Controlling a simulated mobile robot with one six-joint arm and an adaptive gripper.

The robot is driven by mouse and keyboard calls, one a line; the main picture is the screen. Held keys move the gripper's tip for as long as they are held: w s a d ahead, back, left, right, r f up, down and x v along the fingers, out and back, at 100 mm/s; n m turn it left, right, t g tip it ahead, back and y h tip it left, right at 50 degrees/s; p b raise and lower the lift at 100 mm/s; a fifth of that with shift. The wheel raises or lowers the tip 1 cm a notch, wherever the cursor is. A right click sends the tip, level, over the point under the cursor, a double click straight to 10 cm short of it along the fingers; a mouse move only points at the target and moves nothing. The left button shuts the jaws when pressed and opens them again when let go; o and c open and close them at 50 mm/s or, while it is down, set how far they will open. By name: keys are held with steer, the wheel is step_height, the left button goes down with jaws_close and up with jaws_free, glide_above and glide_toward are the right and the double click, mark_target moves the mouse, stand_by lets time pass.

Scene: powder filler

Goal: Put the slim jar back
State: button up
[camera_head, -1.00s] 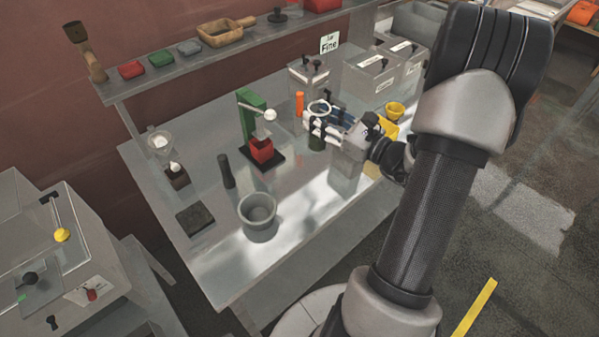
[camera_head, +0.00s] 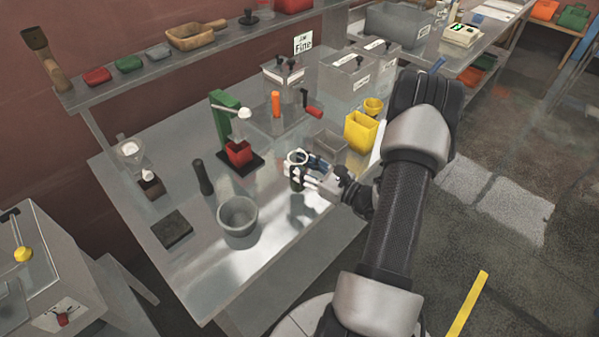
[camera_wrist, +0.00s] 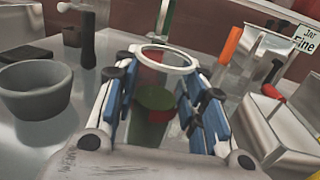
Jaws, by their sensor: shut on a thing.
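A green press with a red cup (camera_head: 238,153) stands behind left. A grey bowl (camera_head: 238,218) and dark pestle (camera_head: 203,177) are left. An orange cylinder (camera_head: 276,103), "Jar Fine" sign (camera_head: 303,42), lidded bins (camera_head: 355,75) and yellow container (camera_head: 361,131) are behind. Bare table lies in front.

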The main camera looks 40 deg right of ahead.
steer(key=shift+f, duration=1.05)
steer(key=shift+f+b, duration=0.25)
steer(key=shift+b, duration=0.1)
steer(key=o, duration=1.2)
steer(key=shift+c, duration=0.2)
steer(key=shift+r, duration=0.15)
steer(key=shift+s+d+r+p, duration=0.1)
steer(key=shift+s+p, duration=0.05)
steer(key=shift+p, duration=0.15)
steer(key=p+v, duration=0.1)
steer(key=v, duration=1)
steer(key=shift+s, duration=0.3)
